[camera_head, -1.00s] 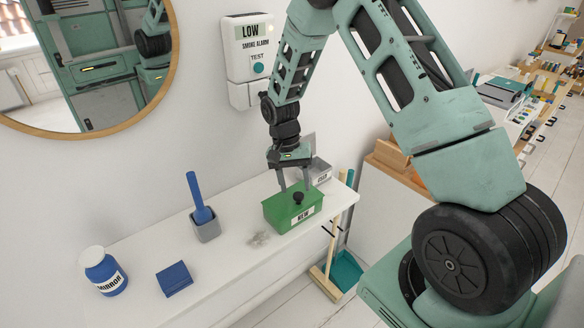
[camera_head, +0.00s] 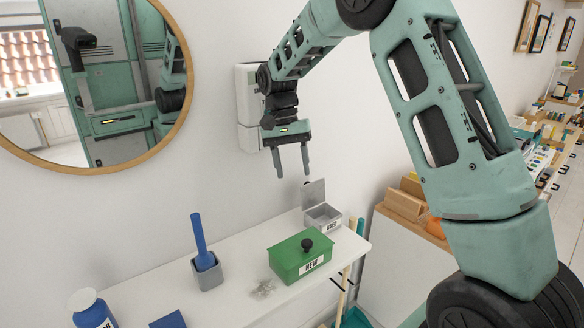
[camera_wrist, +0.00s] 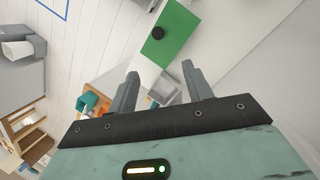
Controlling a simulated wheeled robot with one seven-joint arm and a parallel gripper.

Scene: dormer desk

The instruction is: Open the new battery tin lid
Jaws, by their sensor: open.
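The new battery tin (camera_head: 309,264) is a green box with a "NEW" label on the white shelf, its green lid (camera_head: 288,252) on top with a black knob (camera_head: 307,244). The lid is shut. My gripper (camera_head: 292,175) is open and empty, pointing down, well above the tin and close to the wall. In the wrist view the green tin (camera_wrist: 182,42) and its knob (camera_wrist: 158,33) show beyond my open fingers (camera_wrist: 160,82).
A grey open tin (camera_head: 333,226) with a raised lid stands behind the green one. A blue-handled tool (camera_head: 199,236) stands in a grey holder (camera_head: 208,274). A blue jar (camera_head: 93,310) is at the left. The smoke alarm (camera_head: 248,110) on the wall is partly behind my arm.

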